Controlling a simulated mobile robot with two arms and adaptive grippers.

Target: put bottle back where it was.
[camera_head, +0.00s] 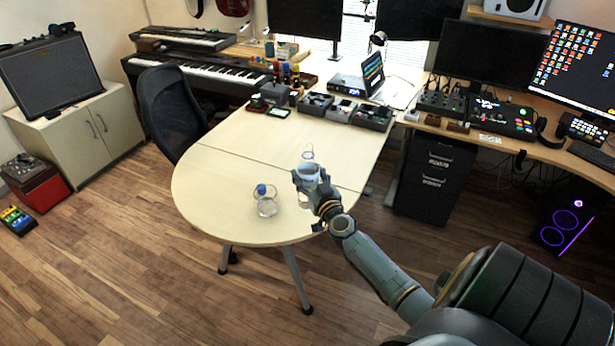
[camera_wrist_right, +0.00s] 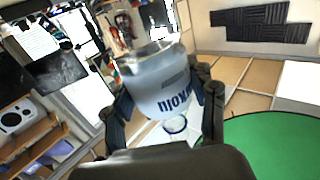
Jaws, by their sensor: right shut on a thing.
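The bottle (camera_head: 308,171) is pale and translucent, with dark blue lettering on its side in the right wrist view (camera_wrist_right: 165,85). My right gripper (camera_head: 311,182) is shut around it above the front part of the pale wooden table (camera_head: 225,183). In the right wrist view the fingers (camera_wrist_right: 160,108) press on both sides of the bottle, which looks tilted there. The gripper hides part of the bottle in the head view. I cannot tell its exact height over the table. My left gripper is not in view.
A clear container with a blue top (camera_head: 266,206) stands on the table left of the gripper. Small devices (camera_head: 315,104) and a laptop (camera_head: 372,74) occupy the table's far end. The table's left and middle are bare. A black chair (camera_head: 168,112) stands at its left edge.

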